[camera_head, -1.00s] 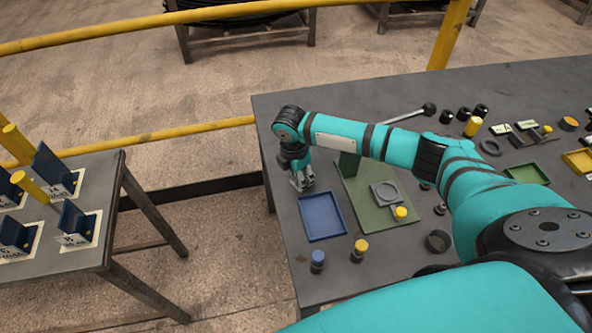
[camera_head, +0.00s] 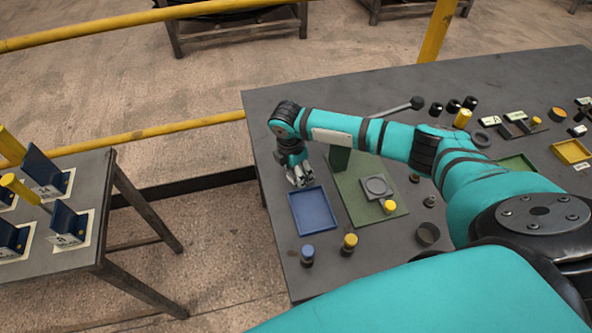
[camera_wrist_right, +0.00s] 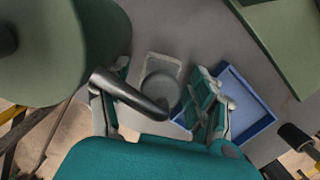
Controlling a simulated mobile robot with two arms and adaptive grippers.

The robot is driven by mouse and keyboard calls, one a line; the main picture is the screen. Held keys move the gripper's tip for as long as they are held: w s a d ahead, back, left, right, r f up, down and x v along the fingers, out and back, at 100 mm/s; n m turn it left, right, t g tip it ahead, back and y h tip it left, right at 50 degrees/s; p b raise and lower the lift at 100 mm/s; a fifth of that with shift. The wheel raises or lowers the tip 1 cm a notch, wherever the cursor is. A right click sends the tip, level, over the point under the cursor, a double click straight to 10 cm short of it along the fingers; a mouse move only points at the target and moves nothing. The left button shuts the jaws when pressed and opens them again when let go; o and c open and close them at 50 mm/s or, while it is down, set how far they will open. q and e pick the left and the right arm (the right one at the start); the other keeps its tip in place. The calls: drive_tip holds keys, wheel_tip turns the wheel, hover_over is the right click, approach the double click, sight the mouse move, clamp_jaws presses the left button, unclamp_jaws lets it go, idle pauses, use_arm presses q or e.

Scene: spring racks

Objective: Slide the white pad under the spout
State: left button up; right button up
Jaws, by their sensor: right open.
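My right gripper (camera_head: 299,178) is low over the table, just behind the blue tray and beside the green post (camera_head: 340,161). In the right wrist view, its fingers (camera_wrist_right: 160,108) are open and spread. Between them lies a whitish pad (camera_wrist_right: 152,64) with a grey round area on it, partly hidden. A dark metal spout (camera_wrist_right: 130,94) reaches from beside the large green body (camera_wrist_right: 65,55) across the pad's near side. I cannot tell whether a finger touches the pad. The pad and spout are not distinguishable in the head view. My left gripper is not in view.
The blue tray (camera_head: 294,213) stands in front of the gripper; it also shows in the wrist view (camera_wrist_right: 270,119). A green base plate (camera_head: 358,208) carries a grey round-recess block (camera_head: 376,186). Blue (camera_head: 308,252) and yellow (camera_head: 349,241) knobs stand nearer. Several small parts lie right.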

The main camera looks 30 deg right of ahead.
drive_tip(key=shift+a+r, duration=0.15)
drive_tip(key=shift+r, duration=1.15)
drive_tip(key=shift+a+r, duration=0.2)
drive_tip(key=shift+r, duration=1.15)
drive_tip(key=shift+a+r, duration=0.15)
drive_tip(key=shift+r, duration=1.15)
